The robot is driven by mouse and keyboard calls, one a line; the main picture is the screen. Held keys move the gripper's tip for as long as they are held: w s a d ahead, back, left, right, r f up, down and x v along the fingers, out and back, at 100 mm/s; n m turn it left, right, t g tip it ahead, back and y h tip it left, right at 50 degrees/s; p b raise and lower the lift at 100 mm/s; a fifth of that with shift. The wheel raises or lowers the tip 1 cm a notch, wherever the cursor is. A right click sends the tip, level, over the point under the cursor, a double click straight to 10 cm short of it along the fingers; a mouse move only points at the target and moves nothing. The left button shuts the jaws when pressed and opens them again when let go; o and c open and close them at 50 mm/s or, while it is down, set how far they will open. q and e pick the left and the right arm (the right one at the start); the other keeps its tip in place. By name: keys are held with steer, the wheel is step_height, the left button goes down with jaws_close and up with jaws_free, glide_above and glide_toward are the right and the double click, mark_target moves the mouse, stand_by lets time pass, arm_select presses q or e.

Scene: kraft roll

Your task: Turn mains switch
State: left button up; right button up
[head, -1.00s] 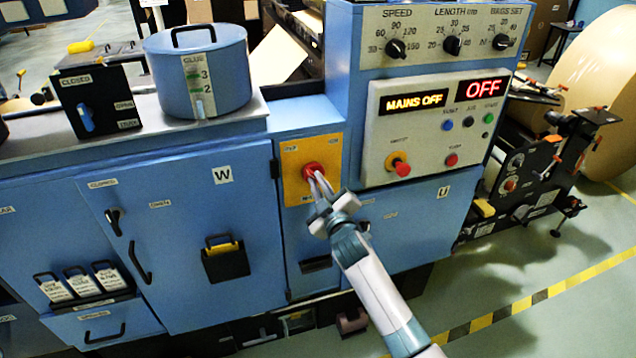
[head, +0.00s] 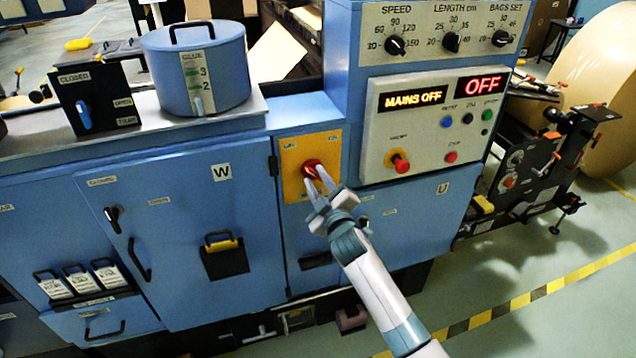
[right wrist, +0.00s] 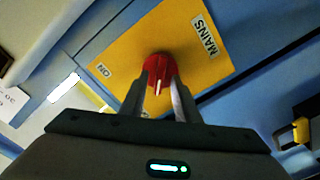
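The mains switch is a red rotary knob (head: 313,168) on a yellow plate (head: 291,177) on the blue machine front. My right gripper (head: 317,183) reaches it from below right. In the right wrist view the red knob (right wrist: 161,68) shows at and between the two fingertips (right wrist: 164,80), with a pale pointer mark on it. The fingers stand apart; whether both touch the knob is not clear. The plate is marked MAINS in that view. The display (head: 412,99) reads MAINS OFF, and the one beside it (head: 482,85) reads OFF. My left gripper is not in view.
A grey control panel (head: 440,130) with dials and buttons lies right of the plate. A blue glue pot (head: 196,72) and a black box (head: 97,97) stand on the counter to the left. Cabinet doors (head: 190,230) lie below.

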steer(key=shift+s, duration=0.15)
steer(key=b+v, duration=0.3)
steer(key=v, duration=1.4)
steer(key=shift+b, duration=0.4)
